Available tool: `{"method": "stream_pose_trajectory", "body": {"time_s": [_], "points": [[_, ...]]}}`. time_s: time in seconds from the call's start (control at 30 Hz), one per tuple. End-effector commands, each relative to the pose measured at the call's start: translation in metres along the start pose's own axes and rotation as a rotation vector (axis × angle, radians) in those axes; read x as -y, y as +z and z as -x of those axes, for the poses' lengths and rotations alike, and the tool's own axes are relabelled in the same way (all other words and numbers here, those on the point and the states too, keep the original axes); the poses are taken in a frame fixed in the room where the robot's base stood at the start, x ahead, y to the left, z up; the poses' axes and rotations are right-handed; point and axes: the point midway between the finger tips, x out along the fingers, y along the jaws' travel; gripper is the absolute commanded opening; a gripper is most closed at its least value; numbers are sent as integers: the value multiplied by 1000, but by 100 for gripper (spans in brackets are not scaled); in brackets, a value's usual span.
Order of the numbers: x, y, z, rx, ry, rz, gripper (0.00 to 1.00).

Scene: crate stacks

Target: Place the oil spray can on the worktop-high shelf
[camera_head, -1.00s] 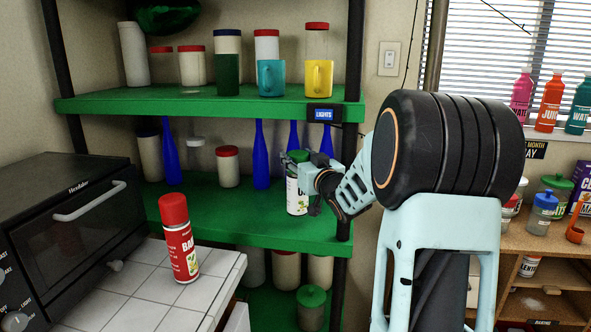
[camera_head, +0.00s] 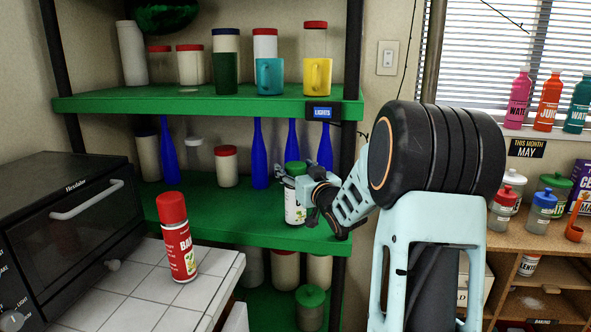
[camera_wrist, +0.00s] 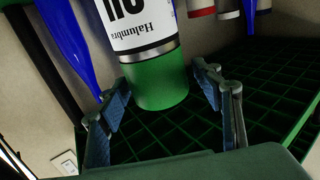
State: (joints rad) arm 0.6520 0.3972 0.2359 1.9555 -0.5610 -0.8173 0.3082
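The oil spray can (camera_head: 295,208), with a white label and green cap, stands upright on the middle green shelf (camera_head: 255,226), near its right front end. This shelf is about level with the tiled worktop. My gripper (camera_head: 304,180) is at the can's upper right side. In the wrist view, the can (camera_wrist: 140,28) has its green cap between my two spread fingers (camera_wrist: 156,84), with a visible gap at the right finger. The can's base is out of the wrist view.
A red-capped spray can (camera_head: 178,240) stands on the white tiled worktop (camera_head: 150,262), beside a black toaster oven (camera_head: 75,225). Blue bottles (camera_head: 259,160) and jars stand behind the oil can. The upper shelf (camera_head: 190,104) lies above my gripper; a black post (camera_head: 352,140) is close right.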

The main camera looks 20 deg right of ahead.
Motion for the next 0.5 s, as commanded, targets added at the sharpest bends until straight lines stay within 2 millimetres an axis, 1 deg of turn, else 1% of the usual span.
{"method": "stream_pose_trajectory", "body": {"time_s": [0.23, 0.37, 0.5], "points": [[0, -5, 2, 0, 1, 0, 60], [-1, -4, 23, 1, 3, 1, 60], [-1, -4, 52, 0, 2, 2, 60]]}}
